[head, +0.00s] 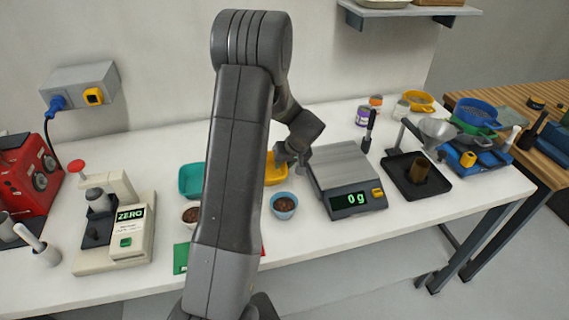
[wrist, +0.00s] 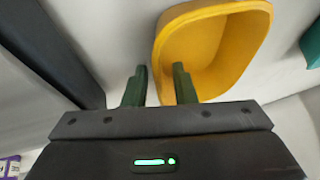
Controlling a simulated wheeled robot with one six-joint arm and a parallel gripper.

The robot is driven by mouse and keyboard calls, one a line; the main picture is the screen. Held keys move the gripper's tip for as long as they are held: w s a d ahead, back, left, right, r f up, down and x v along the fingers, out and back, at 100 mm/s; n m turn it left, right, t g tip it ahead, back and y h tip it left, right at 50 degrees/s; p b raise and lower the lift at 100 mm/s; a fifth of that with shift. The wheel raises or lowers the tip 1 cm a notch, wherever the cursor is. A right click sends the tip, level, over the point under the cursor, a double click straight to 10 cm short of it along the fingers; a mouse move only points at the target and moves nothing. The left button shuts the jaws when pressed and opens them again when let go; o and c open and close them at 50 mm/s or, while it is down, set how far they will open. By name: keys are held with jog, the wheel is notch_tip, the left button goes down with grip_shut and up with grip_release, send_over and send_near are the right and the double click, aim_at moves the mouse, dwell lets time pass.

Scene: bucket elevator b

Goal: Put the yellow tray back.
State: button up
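The yellow tray (head: 277,174) is on the white bench, left of the scale and partly hidden behind my arm in the head view. In the wrist view the yellow tray (wrist: 228,50) fills the upper middle and looks empty. My gripper (wrist: 161,78) is at its near left wall, one green finger outside the wall and the other over the inside. A gap shows between the fingers, so it looks open around the rim. In the head view my gripper (head: 292,160) is beside the tray, its fingertips unclear.
The scale (head: 345,180) reading 0 g stands right of the tray. A blue bowl (head: 284,206) with brown contents is in front. A teal tray (head: 191,180) is to the left, beyond my arm. The bench front right of the blue bowl is clear up to the scale.

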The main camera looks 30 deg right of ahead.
jog(key=shift+r, duration=0.2)
jog(key=b+v, duration=0.2)
jog(key=v, duration=0.9)
jog(key=shift+s+r, duration=0.25)
jog(key=shift+r, duration=0.1)
jog(key=p+x, duration=0.2)
jog(key=x, duration=1)
jog(key=shift+w+d+r, duration=0.15)
jog(key=shift+r, duration=0.85)
